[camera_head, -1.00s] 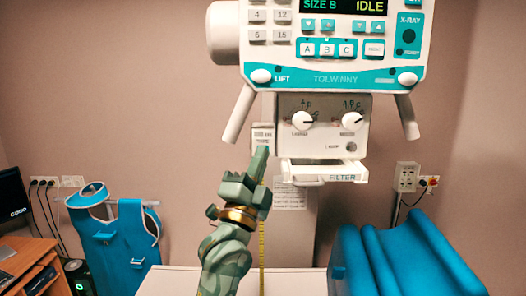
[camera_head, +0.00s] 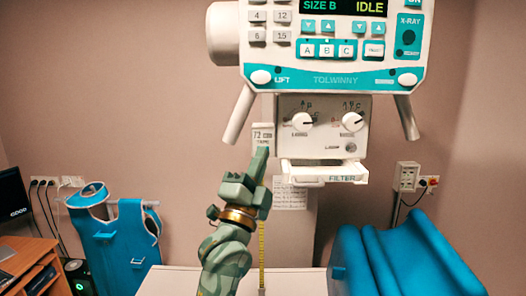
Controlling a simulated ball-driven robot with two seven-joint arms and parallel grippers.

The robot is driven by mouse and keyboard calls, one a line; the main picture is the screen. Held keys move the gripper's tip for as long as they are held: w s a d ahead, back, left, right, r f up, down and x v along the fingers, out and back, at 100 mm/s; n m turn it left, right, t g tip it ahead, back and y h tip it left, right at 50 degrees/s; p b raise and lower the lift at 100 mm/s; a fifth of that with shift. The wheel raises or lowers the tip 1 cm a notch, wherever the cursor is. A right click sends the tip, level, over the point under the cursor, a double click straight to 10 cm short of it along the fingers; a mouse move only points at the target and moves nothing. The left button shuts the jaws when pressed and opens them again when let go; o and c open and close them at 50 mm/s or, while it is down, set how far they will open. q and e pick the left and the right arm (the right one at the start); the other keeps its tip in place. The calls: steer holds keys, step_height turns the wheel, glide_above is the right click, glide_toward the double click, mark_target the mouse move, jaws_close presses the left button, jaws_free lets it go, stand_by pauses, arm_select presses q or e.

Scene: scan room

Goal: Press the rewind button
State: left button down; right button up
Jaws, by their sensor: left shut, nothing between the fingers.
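A small pale box (camera_head: 262,134) hangs at the left of the dial panel, with "72" and small lettering on its face. A yellow measuring tape (camera_head: 262,248) runs down below it, partly hidden behind my left arm. I cannot make out a labelled rewind button. My left gripper (camera_head: 262,156), camouflage green, points up and is shut and empty. Its tip is at the lower edge of the box in the picture and hides part of it; I cannot tell whether it touches. My right gripper is out of view.
The X-ray head (camera_head: 335,76) with its handles hangs above, and the dial panel (camera_head: 325,124) and filter tray (camera_head: 325,174) lie below it. A white table (camera_head: 190,281), blue cushions (camera_head: 400,262), a blue apron (camera_head: 128,250) and a desk (camera_head: 35,265) stand lower down.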

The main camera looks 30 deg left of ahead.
arm_select(q)
steer(key=shift+s+d, duration=0.3)
steer(key=shift+s, duration=0.25)
steer(key=shift+s+d+p, duration=0.2)
steer(key=shift+s+d, duration=0.25)
steer(key=shift+s, duration=0.25)
steer(key=shift+s+d+p, duration=0.25)
steer(key=shift+s+d, duration=0.15)
steer(key=shift+s, duration=0.3)
steer(key=shift+s+d+p, duration=0.2)
steer(key=shift+s+d, duration=0.25)
steer(key=shift+s, duration=0.25)
steer(key=shift+f, duration=0.1)
